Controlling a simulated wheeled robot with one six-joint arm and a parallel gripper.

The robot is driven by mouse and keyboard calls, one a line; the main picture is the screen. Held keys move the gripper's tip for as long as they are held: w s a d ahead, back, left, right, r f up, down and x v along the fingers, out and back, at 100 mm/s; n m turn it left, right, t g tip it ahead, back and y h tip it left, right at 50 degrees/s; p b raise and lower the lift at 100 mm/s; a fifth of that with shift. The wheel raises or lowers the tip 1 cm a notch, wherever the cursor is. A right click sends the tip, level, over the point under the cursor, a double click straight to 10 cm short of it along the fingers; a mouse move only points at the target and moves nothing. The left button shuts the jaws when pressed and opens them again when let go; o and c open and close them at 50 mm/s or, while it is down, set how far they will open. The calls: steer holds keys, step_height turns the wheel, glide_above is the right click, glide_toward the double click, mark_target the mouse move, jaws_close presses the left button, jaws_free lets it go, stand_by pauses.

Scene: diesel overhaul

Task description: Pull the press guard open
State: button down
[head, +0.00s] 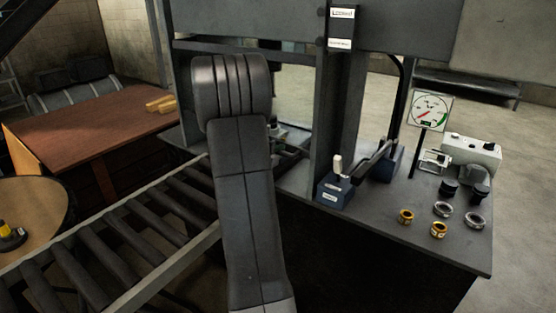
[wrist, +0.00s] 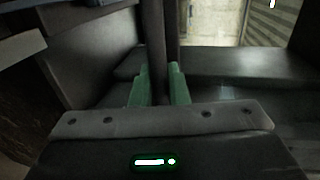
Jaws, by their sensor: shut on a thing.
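The press frame (head: 326,110) stands on the dark bench, with a wide grey beam across its top. My arm covers its left part in the head view, so my gripper and most of the press guard are hidden there. In the wrist view my gripper (wrist: 158,88), with green finger pads, is shut on a dark upright bar (wrist: 155,35), which looks like the press guard's handle. The bar runs up out of the picture between the fingers. I cannot tell how far the guard stands open.
A roller conveyor (head: 185,205) runs to the bench from the lower left. A wooden table (head: 90,135) stands behind it. On the bench are a blue pump block (head: 333,192), a pressure gauge (head: 431,110), several rings (head: 443,209) and a white device (head: 470,150).

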steer(key=p, duration=1.1)
glide_toward(286, 95)
steer(key=x, duration=0.5)
steer(key=shift+w+d, duration=0.1)
steer(key=shift+d, duration=0.1)
steer(key=c, duration=1.5)
jaws_free()
steer(key=shift+a, duration=0.1)
steer(key=b+v, duration=0.2)
steer(key=v, duration=1.1)
steer(key=shift+s+a+b, duration=0.15)
steer(key=shift+s+b, duration=0.2)
steer(key=shift+s, duration=0.05)
steer(key=shift+w, duration=0.1)
